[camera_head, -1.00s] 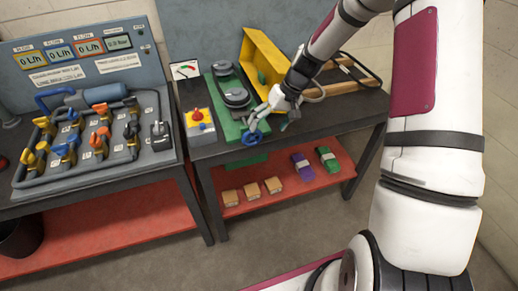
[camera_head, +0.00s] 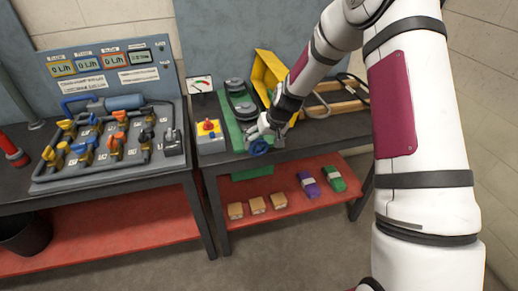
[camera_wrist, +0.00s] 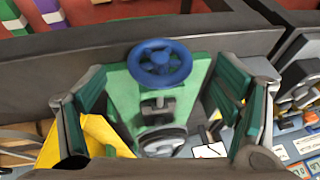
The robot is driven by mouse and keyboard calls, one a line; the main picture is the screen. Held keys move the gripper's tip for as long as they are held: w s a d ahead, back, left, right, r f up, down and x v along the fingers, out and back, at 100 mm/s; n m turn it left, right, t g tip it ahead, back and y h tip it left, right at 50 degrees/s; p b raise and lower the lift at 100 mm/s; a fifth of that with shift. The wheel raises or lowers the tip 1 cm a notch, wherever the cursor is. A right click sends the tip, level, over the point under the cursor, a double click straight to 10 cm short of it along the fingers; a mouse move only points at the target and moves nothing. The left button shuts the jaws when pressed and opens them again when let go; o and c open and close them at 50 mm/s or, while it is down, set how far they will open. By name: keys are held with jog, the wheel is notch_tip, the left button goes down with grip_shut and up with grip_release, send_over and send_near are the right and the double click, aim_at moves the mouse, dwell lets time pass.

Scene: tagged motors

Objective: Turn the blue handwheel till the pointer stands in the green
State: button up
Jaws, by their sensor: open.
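The blue handwheel (camera_head: 258,147) sits at the front end of a green belt-drive unit (camera_head: 237,130) on the right bench. In the wrist view the handwheel (camera_wrist: 160,63) shows nearly face-on, with rim, spokes and hub. My gripper (camera_head: 266,131) is just above and behind it in the head view. In the wrist view my open gripper (camera_wrist: 163,88) has one finger at each side of the green unit, with gaps between fingers and wheel. A white dial gauge (camera_head: 202,84) stands behind the unit; its pointer's exact place is too small to read.
A yellow guard (camera_head: 274,78) stands right of the unit. A box with a red button (camera_head: 209,130) is at its left. A wood-framed item (camera_head: 338,101) lies at the right. The lower red shelf (camera_head: 290,203) holds several small packages. The left bench carries a valve panel (camera_head: 105,140).

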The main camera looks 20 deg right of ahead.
aim_at(260, 147)
jog(key=shift+x, duration=2.55)
jog(key=c, duration=1.2)
